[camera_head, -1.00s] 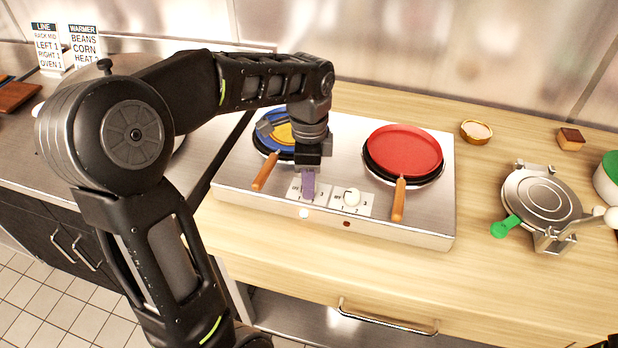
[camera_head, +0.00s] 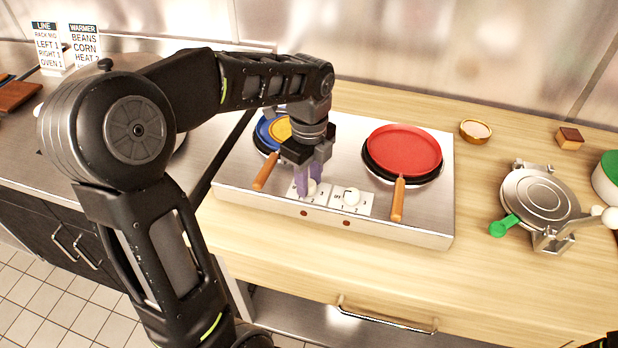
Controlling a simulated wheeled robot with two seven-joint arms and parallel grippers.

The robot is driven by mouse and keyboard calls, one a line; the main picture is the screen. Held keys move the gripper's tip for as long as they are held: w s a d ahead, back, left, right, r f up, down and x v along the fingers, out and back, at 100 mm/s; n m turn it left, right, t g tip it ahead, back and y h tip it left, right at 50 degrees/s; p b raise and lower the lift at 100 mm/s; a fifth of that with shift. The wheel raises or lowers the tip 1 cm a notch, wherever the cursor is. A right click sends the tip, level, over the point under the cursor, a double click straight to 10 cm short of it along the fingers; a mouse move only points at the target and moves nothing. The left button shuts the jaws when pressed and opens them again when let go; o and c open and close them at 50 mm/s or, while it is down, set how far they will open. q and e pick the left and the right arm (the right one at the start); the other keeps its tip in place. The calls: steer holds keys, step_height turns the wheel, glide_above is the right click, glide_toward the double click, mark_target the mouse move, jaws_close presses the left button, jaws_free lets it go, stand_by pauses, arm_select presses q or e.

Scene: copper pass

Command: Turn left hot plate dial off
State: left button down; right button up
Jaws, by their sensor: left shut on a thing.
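The hot plate (camera_head: 240,187) is a silver two-burner unit on the wooden counter. Its left dial (camera_head: 311,187) is a white knob on a white plate, partly hidden by my left gripper (camera_head: 308,184). The purple fingers of that gripper point down and are shut on the left dial from both sides. The right dial (camera_head: 351,196) is a free white knob beside it. The left indicator light (camera_head: 304,213) and the right indicator light (camera_head: 347,223) on the front edge both look dark red. My right gripper is not in view.
A blue pan (camera_head: 264,133) with yellow food sits on the left burner, partly behind my arm. A red pan (camera_head: 404,150) sits on the right burner. A round press (camera_head: 540,198) stands at right.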

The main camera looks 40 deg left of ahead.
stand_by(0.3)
arm_select(q)
steer(key=c, duration=1.1)
jaws_free()
steer(key=shift+o, duration=0.2)
steer(key=shift+r, duration=0.1)
step_height(320, 180, up, 8)
steer(key=shift+f+b, duration=0.15)
steer(key=shift+b, duration=0.25)
steer(key=shift+f, duration=0.1)
